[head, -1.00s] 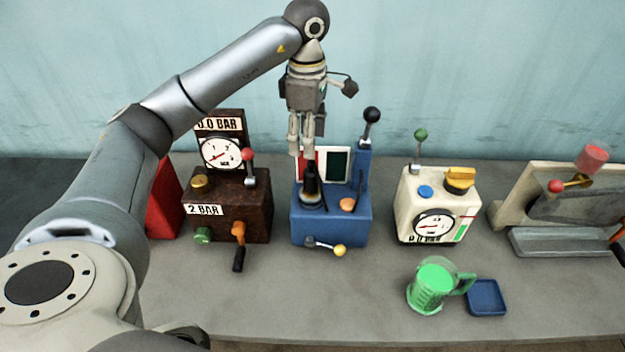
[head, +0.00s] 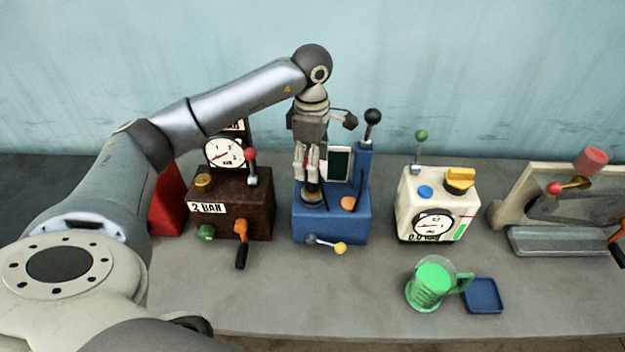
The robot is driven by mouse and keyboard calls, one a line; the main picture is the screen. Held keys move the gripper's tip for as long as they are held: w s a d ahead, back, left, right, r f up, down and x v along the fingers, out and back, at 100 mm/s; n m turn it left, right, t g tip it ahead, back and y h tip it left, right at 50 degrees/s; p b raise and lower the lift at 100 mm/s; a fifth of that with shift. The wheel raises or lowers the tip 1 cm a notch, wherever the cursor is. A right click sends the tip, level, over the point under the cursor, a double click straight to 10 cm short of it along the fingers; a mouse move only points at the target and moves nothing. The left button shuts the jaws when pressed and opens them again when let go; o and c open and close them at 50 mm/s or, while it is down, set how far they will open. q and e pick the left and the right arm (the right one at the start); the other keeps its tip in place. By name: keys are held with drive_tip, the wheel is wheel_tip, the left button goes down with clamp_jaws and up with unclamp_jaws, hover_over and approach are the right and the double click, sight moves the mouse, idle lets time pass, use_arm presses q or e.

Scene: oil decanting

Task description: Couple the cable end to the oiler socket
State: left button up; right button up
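My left gripper (head: 307,178) points straight down over the blue machine (head: 330,225). Its fingertips are at the round base (head: 313,197) on the machine's top left, where a dark upright piece stood in the earlier view. The fingers now mostly hide that piece, and I cannot tell whether they are closed on it. I cannot make out with certainty which part is the cable end or which is the oiler socket. My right gripper is not in view.
A black-knobbed lever (head: 373,118) rises close right of my gripper. A brown gauge machine (head: 230,195) stands left, a cream gauge machine (head: 436,205) right. A green jug (head: 430,287) and blue tray (head: 483,296) are in front. The front left table is clear.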

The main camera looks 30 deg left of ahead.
sight(312, 184)
use_arm(q)
wheel_tip(312, 184, down, 3)
drive_tip(key=shift+f+p, duration=0.15)
drive_tip(key=shift+p, duration=0.7)
drive_tip(key=shift+f, duration=0.4)
drive_tip(key=shift+w, duration=0.1)
drive_tip(key=c, duration=1.1)
drive_tip(key=shift+r, duration=0.15)
